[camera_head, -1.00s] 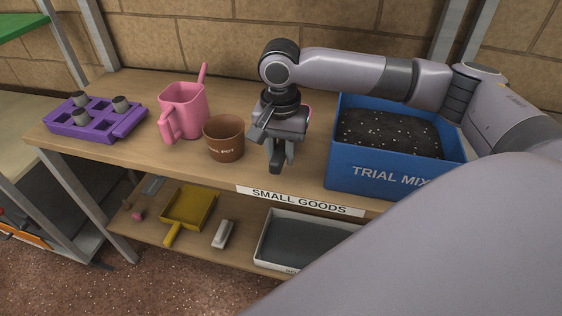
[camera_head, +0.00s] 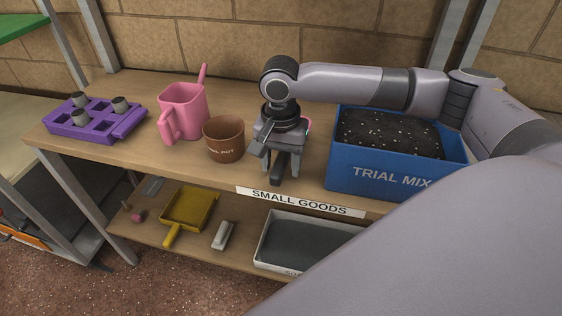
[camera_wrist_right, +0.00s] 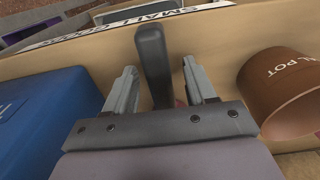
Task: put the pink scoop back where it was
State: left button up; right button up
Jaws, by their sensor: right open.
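My right gripper (camera_head: 281,170) is low over the upper shelf's front, between the brown pot and the blue box. Its fingers are apart in the right wrist view (camera_wrist_right: 158,68). A dark handle (camera_wrist_right: 153,55) lies between them, with gaps to both sides; it also shows in the head view (camera_head: 277,172). A little pink (camera_wrist_right: 180,102) shows beside the handle's base, seemingly the pink scoop. Most of the scoop is hidden by the gripper, so I cannot tell whether it touches the shelf. My left gripper is not in view.
The brown pot (camera_head: 224,140) stands close left of the gripper, the blue TRIAL MIX box (camera_head: 350,175) close right. A pink jug (camera_head: 184,112) and a purple tray (camera_head: 90,130) stand further left. The lower shelf holds a yellow dustpan-like scoop (camera_head: 188,207) and a grey-white tray (camera_head: 262,245).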

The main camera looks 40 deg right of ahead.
notch_tip(320, 180, up, 12)
jog(key=p, duration=0.1)
jog(key=shift+p, duration=0.3)
jog(key=shift+s+a+f, duration=0.1)
dwell(0.3)
